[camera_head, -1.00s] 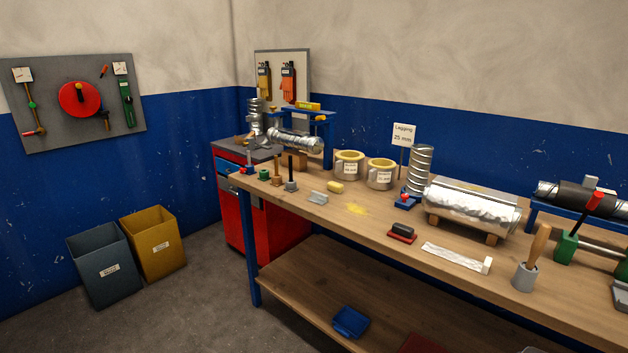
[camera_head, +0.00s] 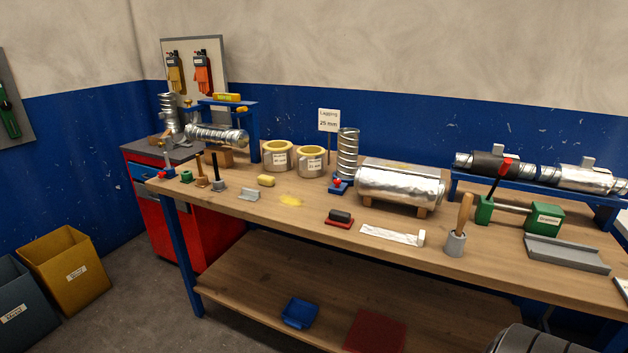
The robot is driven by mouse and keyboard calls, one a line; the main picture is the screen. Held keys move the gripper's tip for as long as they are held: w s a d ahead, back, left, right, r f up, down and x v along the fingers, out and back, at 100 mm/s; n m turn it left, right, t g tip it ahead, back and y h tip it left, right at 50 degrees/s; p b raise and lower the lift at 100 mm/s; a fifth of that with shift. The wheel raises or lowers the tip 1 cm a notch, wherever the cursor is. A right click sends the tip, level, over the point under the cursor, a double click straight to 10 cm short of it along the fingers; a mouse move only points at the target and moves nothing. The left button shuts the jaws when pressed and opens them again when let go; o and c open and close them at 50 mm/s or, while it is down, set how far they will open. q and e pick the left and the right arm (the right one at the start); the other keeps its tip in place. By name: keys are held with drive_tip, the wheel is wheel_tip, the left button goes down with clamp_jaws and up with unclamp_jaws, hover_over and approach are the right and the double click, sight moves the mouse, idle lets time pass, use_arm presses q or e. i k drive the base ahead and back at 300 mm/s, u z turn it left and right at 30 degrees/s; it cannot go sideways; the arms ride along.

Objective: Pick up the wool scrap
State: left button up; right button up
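A small yellow block (camera_head: 266,180), which looks like the wool scrap, lies on the wooden workbench (camera_head: 330,240) towards its left end. A flat, pale yellow patch (camera_head: 291,200) lies on the bench top just to its right and nearer the front. I cannot tell if this is loose wool or dust. The block is uncovered and nothing touches it from above. Neither of my grippers is in view.
A grey metal bracket (camera_head: 249,194) lies just in front of the block. Two yellow-lined pipe sections (camera_head: 278,157) (camera_head: 311,161) stand behind it. A red-based brush (camera_head: 339,218) lies to the right. Yellow (camera_head: 66,272) and grey (camera_head: 22,310) bins stand on the floor at left.

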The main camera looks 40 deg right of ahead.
sight(263, 179)
drive_tip(key=z, duration=2.6)
drive_tip(key=k, duration=0.55)
drive_tip(key=u, duration=0.95)
drive_tip(key=i, duration=1.2)
drive_tip(key=z, duration=0.25)
